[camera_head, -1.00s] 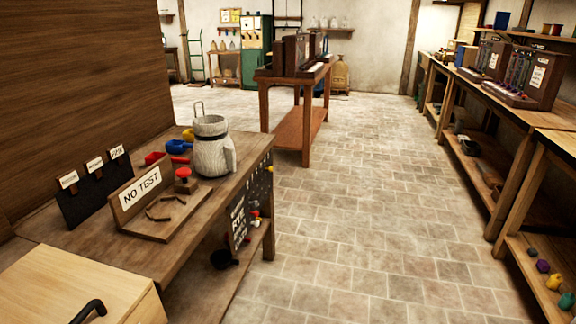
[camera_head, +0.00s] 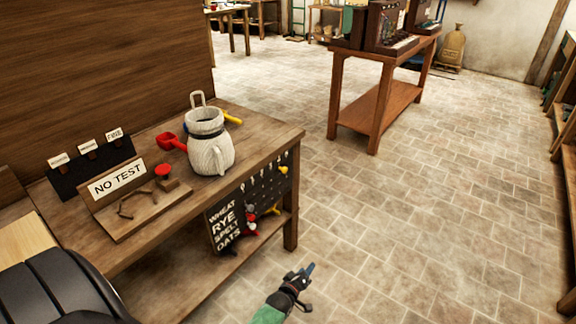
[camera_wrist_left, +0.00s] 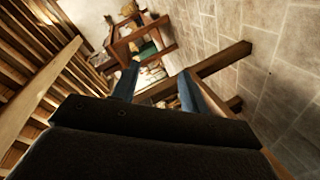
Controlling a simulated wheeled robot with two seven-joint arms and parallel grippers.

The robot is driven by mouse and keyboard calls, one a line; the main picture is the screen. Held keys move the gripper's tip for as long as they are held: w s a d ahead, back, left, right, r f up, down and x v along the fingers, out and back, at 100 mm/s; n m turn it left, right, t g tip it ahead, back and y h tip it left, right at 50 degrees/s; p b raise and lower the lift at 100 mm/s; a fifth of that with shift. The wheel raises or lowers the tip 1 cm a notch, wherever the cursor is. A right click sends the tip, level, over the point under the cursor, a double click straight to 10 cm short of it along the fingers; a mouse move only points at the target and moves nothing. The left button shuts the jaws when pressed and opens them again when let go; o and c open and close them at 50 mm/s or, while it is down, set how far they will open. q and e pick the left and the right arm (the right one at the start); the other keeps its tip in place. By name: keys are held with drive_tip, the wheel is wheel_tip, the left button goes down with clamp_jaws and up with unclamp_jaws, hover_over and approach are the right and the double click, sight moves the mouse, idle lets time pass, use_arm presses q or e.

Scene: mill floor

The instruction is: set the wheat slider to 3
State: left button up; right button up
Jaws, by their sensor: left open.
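The wheat slider is likely on the dark panel (camera_head: 226,222) lettered WHEAT, RYE, SPELT and OATS, under the near table's right end. Beside it a dark slotted face (camera_head: 262,187) bears small pale marks. Coloured knobs, red, yellow and black, stick out low there; I cannot tell which is wheat. My left gripper (camera_head: 306,270) is open and empty, over the floor to the right of the panel and apart from it. Its two blue fingers also show spread in the left wrist view (camera_wrist_left: 157,88). My right gripper is not in view.
A second wooden table (camera_head: 376,95) stands farther back. The tiled floor between is clear.

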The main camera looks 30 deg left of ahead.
use_arm(q)
drive_tip(key=w+a+r+n+t+y+p, duration=0.25)
drive_tip(key=w+a+r+n, duration=0.25)
drive_tip(key=w+a+r, duration=0.5)
drive_tip(key=n+t+y+p, duration=0.2)
drive_tip(key=n+y+p, duration=0.2)
drive_tip(key=n, duration=0.3)
approach(285, 173)
drive_tip(key=x, duration=0.3)
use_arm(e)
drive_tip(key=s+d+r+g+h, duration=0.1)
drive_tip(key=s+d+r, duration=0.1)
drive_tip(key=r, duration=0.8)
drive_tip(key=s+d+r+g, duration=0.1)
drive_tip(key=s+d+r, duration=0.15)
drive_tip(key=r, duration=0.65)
use_arm(q)
drive_tip(key=shift+p+x, duration=0.6)
drive_tip(key=shift+x, duration=3.4)
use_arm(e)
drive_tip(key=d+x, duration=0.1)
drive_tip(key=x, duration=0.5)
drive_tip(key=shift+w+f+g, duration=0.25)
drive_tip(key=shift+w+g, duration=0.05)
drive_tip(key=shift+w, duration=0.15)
use_arm(q)
drive_tip(key=shift+a+r, duration=0.15)
clamp_jaws()
drive_tip(key=shift+s, duration=0.15)
